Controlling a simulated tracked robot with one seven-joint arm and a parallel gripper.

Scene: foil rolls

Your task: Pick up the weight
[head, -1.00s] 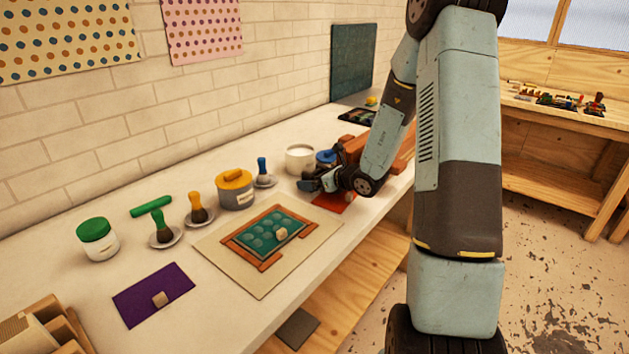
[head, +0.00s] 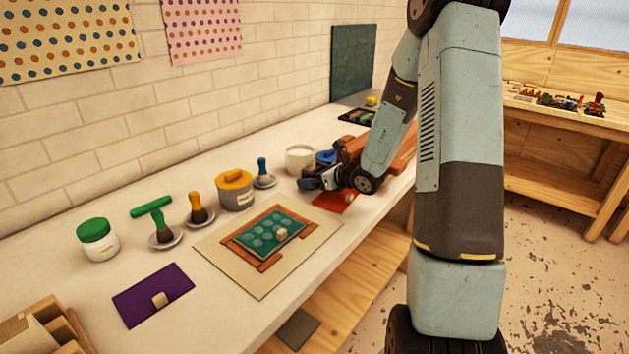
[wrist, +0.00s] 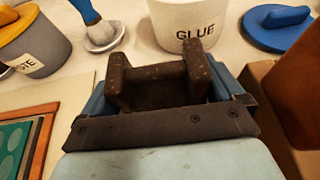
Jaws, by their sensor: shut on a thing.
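The weight (wrist: 160,85) is a dark, rusty brown block with a handle-like bar. In the wrist view it sits between the blue fingers of my gripper (wrist: 162,88), which is shut on it. In the head view my gripper (head: 318,180) is low over the far part of the bench, by the red-orange mat (head: 335,203). The weight cannot be told clearly from my gripper there. Whether its underside touches the bench is hidden.
The white glue pot (head: 299,159) stands close behind my gripper, with a blue lid (head: 326,157) beside it. An orange-brown block (head: 403,153) is to the right. A grey pot with a yellow lid (head: 236,190) and a brush (head: 263,172) stand left. A framed board (head: 268,265) lies in front.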

